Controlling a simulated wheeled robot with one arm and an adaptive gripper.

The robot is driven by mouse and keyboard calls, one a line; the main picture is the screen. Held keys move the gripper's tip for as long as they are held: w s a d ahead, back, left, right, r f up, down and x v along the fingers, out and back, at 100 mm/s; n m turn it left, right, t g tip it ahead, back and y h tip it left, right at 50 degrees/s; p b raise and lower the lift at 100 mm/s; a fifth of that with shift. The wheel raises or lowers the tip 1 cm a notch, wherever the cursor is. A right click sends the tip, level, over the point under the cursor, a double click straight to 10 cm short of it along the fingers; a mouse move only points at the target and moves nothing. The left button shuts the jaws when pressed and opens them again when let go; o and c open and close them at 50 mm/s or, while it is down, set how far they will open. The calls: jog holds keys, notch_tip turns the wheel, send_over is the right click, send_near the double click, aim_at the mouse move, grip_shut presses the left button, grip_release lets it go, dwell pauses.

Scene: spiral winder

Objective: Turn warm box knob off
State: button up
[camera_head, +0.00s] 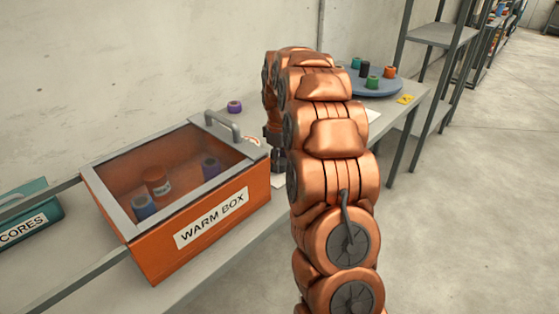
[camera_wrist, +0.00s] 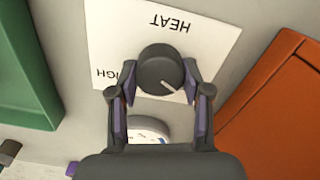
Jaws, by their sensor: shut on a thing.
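In the wrist view, a dark round knob (camera_wrist: 158,66) with a white pointer line sits on a white label card (camera_wrist: 112,40). The card reads HEAT upside down, and part of a word ending in "GH" shows beside the knob. The pointer is toward the lower right of the picture. My gripper (camera_wrist: 160,88) is shut on the knob, one finger on each side. The orange warm box (camera_head: 225,222) with a glass lid stands on the bench in the head view; its orange side also shows in the wrist view (camera_wrist: 275,105). The knob is hidden behind my arm in the head view.
A green object (camera_wrist: 25,75) lies left of the card in the wrist view. A white round piece (camera_wrist: 148,130) is partly hidden below the knob. In the head view, a teal cores bin (camera_head: 30,215) is at left and a blue round tray (camera_head: 370,85) with spools behind my arm.

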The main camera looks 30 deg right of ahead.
dwell(0.3)
jog(key=o, duration=1.2)
jog(key=shift+c, duration=0.2)
notch_tip(320, 180, up, 12)
